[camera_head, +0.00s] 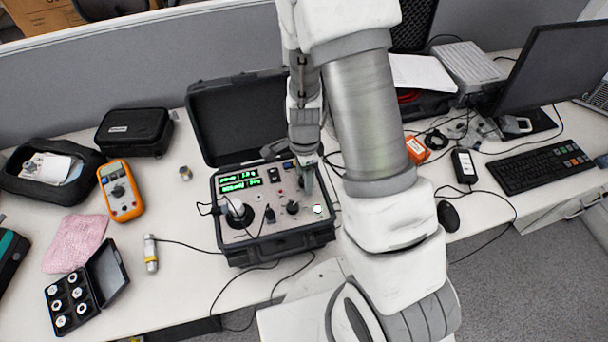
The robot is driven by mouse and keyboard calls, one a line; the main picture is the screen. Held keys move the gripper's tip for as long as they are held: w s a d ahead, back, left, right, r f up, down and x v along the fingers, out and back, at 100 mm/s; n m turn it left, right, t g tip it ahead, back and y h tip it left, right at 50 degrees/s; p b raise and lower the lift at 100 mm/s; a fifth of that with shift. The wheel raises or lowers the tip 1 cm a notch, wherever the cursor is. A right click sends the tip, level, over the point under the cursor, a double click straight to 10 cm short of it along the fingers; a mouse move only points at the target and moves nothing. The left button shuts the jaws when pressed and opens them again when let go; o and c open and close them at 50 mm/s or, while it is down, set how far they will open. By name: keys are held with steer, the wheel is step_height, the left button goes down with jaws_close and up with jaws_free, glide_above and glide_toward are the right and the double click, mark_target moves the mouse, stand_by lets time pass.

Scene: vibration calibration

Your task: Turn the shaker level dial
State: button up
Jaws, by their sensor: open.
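The shaker unit (285,245) is an open black case with a grey panel and lit green displays (240,181), standing on the white desk. A round black knob (292,207) sits at the right of the panel, probably the level dial; its label is too small to read. A smaller dark part (269,214) stands to its left, and a white-topped cylinder (238,213) is at the panel's left. My gripper (308,188) points down over the panel's right side, just right of and behind the black knob. It is open and appears empty. Its fingertips partly hide the panel there, and I cannot tell any contact.
The case's raised lid (235,115) stands behind the panel. A keyboard (540,168) and mouse (448,215) are right. Cables cross the front desk.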

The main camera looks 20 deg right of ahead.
jaws_close()
stand_by(0.3)
